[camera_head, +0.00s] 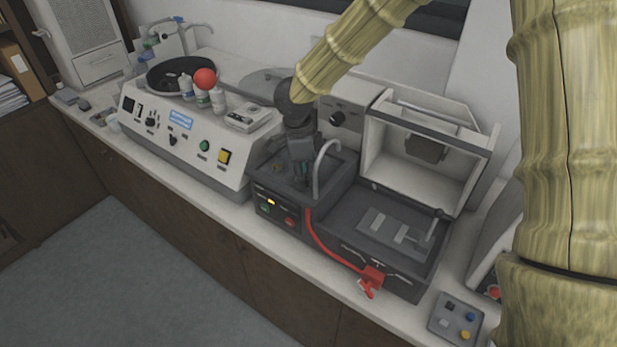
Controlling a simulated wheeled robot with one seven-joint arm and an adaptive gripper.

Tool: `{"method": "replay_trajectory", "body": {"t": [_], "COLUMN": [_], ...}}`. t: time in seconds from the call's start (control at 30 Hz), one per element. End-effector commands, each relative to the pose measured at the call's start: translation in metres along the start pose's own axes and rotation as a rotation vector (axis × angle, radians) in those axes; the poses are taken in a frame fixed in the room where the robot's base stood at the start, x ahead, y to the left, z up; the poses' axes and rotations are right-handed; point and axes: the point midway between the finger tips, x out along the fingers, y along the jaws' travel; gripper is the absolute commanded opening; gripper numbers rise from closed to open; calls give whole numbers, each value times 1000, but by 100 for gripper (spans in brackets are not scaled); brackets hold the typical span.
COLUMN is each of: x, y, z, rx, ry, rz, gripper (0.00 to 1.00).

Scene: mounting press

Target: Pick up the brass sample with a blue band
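My gripper (301,172) is dark and points down over the sunken top of the dark press unit, left of a curved grey pipe (320,165). Its fingers are small and dark against the dark recess, so I cannot tell whether they are open or shut. A small brownish spot (277,168) shows in the recess just left of the fingers; it is too small to identify. I cannot make out a brass sample with a blue band; the gripper and the recess walls may hide it.
A red hose (325,246) runs down the press front to a red fitting (371,279). An open-lidded box (425,150) stands to the right. A cream polishing machine (175,135) with bottles stands left. A small button box (456,318) lies at the counter's right front.

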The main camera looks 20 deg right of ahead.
Motion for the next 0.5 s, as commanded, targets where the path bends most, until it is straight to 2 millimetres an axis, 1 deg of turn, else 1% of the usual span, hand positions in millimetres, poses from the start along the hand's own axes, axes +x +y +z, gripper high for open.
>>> {"method": "replay_trajectory", "body": {"t": [0.13,0.33,0.5], "x": [0,0,0], "y": [0,0,0], "z": [0,0,0], "rx": [0,0,0], "ry": [0,0,0], "rz": [0,0,0], "gripper": [37,1,0]}}
